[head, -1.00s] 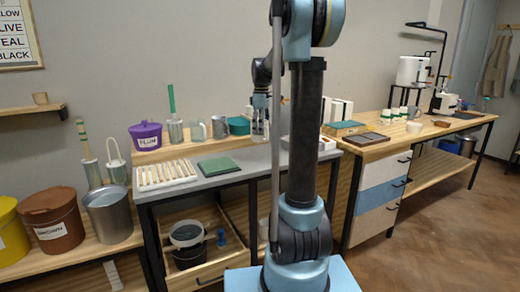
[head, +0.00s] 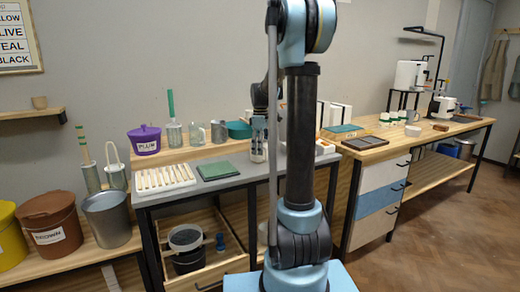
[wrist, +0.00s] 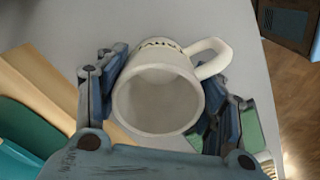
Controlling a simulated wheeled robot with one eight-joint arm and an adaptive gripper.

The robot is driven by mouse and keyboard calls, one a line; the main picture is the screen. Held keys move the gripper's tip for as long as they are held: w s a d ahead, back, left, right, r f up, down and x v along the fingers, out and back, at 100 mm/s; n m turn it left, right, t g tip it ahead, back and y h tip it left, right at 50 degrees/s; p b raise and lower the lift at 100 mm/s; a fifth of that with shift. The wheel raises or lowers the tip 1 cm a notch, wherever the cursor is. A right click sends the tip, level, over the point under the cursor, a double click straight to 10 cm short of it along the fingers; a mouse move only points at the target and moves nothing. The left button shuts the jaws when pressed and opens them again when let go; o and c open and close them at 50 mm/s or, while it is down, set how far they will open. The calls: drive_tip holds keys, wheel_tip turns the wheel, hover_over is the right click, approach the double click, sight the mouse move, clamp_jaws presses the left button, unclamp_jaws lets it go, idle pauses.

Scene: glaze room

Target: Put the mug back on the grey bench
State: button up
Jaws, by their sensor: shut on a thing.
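My arm column hides part of the bench to the right.
A green board (head: 218,170) and a white slatted rack (head: 163,179) lie on the bench to the left. Behind are a teal tub (head: 239,130), a grey metal cup (head: 218,131) and a purple tub (head: 145,140) on a wooden ledge. Bare bench shows around the mug.

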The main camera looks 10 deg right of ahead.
drive_tip(key=o, duration=1.4)
drive_tip(key=shift+c, duration=0.2)
wheel_tip(320, 180, up, 12)
drive_tip(key=s+f+m, duration=0.2)
drive_tip(key=s+m, duration=0.1)
drive_tip(key=s, duration=0.8)
drive_tip(key=s+f+m+t, duration=0.1)
drive_tip(key=s+f+m, duration=0.3)
drive_tip(key=s+f, duration=0.6)
drive_tip(key=s+f+m+t, duration=0.1)
drive_tip(key=s+f+m, duration=0.4)
drive_tip(key=s+f, duration=0.5)
drive_tip(key=s, duration=0.6)
drive_tip(key=shift+s+d+f, duration=0.15)
drive_tip(key=shift+f, duration=0.2)
